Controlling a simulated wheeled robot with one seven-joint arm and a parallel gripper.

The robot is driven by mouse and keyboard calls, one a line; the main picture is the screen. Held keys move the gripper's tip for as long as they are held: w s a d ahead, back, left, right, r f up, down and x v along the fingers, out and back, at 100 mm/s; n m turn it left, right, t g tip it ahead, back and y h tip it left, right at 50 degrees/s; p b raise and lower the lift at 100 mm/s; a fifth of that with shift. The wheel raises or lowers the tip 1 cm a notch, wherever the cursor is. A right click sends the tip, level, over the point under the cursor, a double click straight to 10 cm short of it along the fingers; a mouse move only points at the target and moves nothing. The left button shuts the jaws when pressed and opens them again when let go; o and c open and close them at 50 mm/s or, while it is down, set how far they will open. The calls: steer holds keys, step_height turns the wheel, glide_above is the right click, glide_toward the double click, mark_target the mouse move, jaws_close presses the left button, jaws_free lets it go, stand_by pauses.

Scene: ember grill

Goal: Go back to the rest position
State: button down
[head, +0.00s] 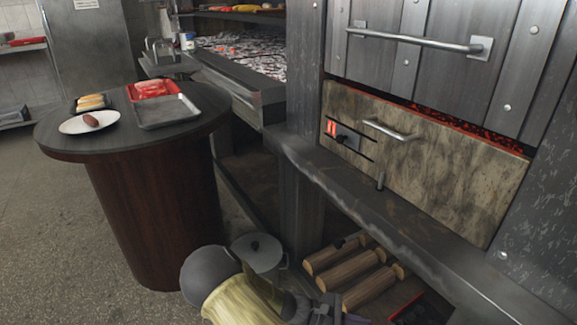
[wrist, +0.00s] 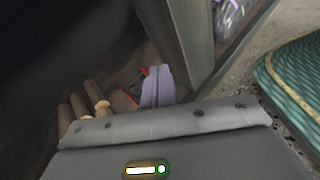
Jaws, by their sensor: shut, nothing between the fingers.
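My gripper shows in the wrist view as two pale lilac fingers (wrist: 158,86) pressed together, with nothing between them. In the head view my arm reaches in at the bottom centre, and the lilac fingertips (head: 355,319) are only partly in frame at the bottom edge. The gripper is low, in front of the shelf under the oven, near the logs (head: 362,272). The logs also show left of the fingers in the wrist view (wrist: 90,102). I cannot tell how far the fingers are from the shelf.
The grill's stone-faced front panel (head: 420,165) and metal ledge (head: 370,215) stand above the logs. A round table (head: 60,138) at left bears a plate with a sausage (head: 91,119), buns (head: 91,102), a red tray (head: 150,89) and an empty grey tray (head: 165,111). Floor at left is clear.

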steer(key=s+a+r+m+y+p, duration=0.1)
steer(key=s+r+m+y+p, duration=0.15)
steer(key=r+m+y, duration=0.35)
steer(key=s+a+r+m+y+p, duration=0.2)
steer(key=s+r+m+y, duration=0.1)
steer(key=r+m+y, duration=0.3)
step_height(320, 180, up, 49)
steer(key=s+m+t+y+p, duration=0.1)
steer(key=m+t+y+p, duration=0.2)
steer(key=p, duration=3.7)
steer(key=shift+d+t+p, duration=0.25)
steer(key=shift+t+p, duration=0.1)
steer(key=shift+t, duration=0.25)
steer(key=shift+f, duration=0.1)
